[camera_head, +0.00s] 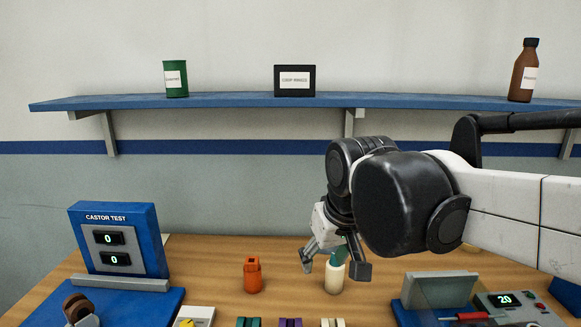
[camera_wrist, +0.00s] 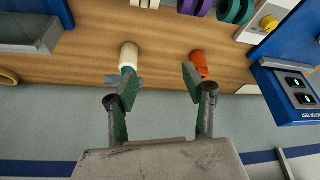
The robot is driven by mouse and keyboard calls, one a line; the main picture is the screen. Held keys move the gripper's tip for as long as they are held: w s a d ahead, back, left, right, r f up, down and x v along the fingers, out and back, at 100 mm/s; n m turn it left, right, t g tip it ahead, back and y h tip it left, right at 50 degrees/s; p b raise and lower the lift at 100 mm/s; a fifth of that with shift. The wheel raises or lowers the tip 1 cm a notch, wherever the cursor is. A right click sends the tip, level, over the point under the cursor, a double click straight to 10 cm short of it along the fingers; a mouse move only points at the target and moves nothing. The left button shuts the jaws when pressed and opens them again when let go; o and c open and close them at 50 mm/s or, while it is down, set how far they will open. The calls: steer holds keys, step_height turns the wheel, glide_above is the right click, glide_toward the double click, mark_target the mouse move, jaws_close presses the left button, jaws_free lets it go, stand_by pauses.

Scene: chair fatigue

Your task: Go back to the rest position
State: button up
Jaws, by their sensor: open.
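My gripper (camera_head: 333,266) is in the head view above the back of the wooden bench, with its fingers spread and pointing down. In the wrist view my gripper (camera_wrist: 160,82) has its two fingers apart and nothing between them. A cream cylinder with a teal part (camera_head: 335,278) stands on the bench, just behind or below the fingers in the head view; it also shows by the left finger in the wrist view (camera_wrist: 129,55). Whether a finger touches it I cannot tell. An orange holder-like piece (camera_head: 253,277) stands to the left; it is partly behind the right finger in the wrist view (camera_wrist: 199,62).
A blue castor test unit (camera_head: 118,240) stands at left, both displays reading 0. Green, purple and cream wheels (camera_head: 290,322) lie along the front edge. A blue shelf (camera_head: 230,101) spans the wall.

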steer(key=s+d+f+m+t, duration=0.1)
steer(key=s+d+f+m, duration=0.1)
steer(key=s+d, duration=0.4)
steer(key=s+d+f+m+t+h, duration=0.1)
steer(key=s+d+f, duration=0.4)
steer(key=s+d, duration=0.1)
steer(key=shift+d+f+m+t, duration=0.25)
steer(key=shift+d+m+t, duration=0.15)
steer(key=shift+d, duration=0.3)
